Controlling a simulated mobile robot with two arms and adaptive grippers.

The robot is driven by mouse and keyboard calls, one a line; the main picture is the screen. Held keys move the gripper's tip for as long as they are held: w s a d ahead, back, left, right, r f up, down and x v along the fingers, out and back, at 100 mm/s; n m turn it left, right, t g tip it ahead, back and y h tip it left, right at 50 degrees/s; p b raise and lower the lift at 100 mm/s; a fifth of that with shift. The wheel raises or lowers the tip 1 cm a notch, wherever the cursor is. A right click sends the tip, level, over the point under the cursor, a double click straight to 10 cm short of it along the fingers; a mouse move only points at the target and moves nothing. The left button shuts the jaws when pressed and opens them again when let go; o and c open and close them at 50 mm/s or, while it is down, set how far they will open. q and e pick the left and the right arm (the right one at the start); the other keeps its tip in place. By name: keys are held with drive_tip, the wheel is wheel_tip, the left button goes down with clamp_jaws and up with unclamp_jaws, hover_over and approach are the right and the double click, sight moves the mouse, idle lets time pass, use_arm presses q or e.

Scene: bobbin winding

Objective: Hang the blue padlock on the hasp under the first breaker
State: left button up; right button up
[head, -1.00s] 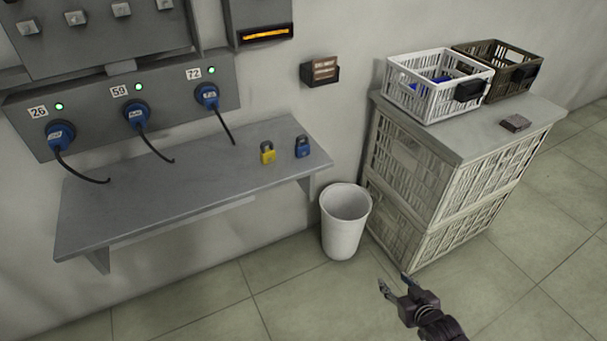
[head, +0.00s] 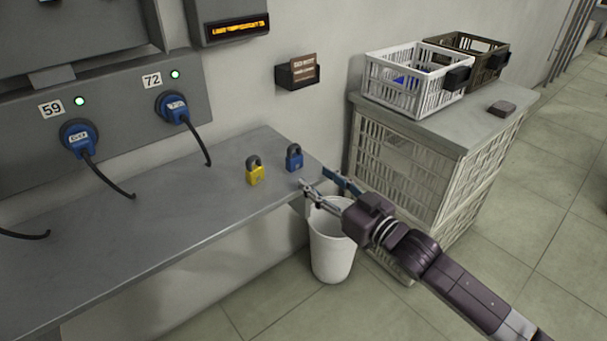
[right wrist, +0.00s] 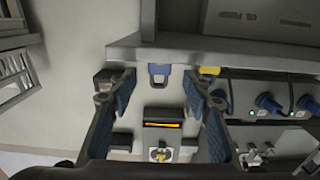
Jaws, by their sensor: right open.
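The blue padlock (head: 294,158) stands upright on the grey shelf (head: 150,215), near its right end. It also shows in the right wrist view (right wrist: 159,74), between and beyond the fingers. A yellow padlock (head: 255,171) stands to its left. My right gripper (head: 322,183) is open and empty, at the shelf's right front corner, just short of the blue padlock and apart from it. In the right wrist view both finger pads (right wrist: 162,92) are spread. The breaker panel (head: 80,22) is mostly cut off at the upper left; I cannot make out the first breaker's hasp. My left gripper is not in view.
Plugs with cables (head: 78,138) hang over the shelf's left part. A white bin (head: 332,250) stands below my right gripper. A card holder (head: 298,75) is on the wall. White (head: 405,100) and brown crates stand on a cabinet at the right.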

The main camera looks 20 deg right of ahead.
sight(295, 147)
drive_tip(key=x, duration=0.4)
drive_tip(key=shift+w+a, duration=0.1)
drive_tip(key=shift+w, duration=0.2)
drive_tip(key=shift+w+a, duration=0.15)
drive_tip(key=shift+w, duration=0.2)
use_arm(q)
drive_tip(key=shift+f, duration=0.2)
use_arm(e)
drive_tip(key=shift+x, duration=0.8)
drive_tip(key=shift+c, duration=0.3)
drive_tip(key=c, duration=1.2)
drive_tip(key=shift+o, duration=0.2)
drive_tip(key=shift+r+p, duration=0.4)
drive_tip(key=shift+p, duration=0.1)
drive_tip(key=shift+r+p, duration=0.95)
drive_tip(key=shift+p, duration=0.1)
wheel_tip(295, 147, up, 2)
drive_tip(key=shift+r+p, duration=0.1)
drive_tip(key=shift+p, duration=1.05)
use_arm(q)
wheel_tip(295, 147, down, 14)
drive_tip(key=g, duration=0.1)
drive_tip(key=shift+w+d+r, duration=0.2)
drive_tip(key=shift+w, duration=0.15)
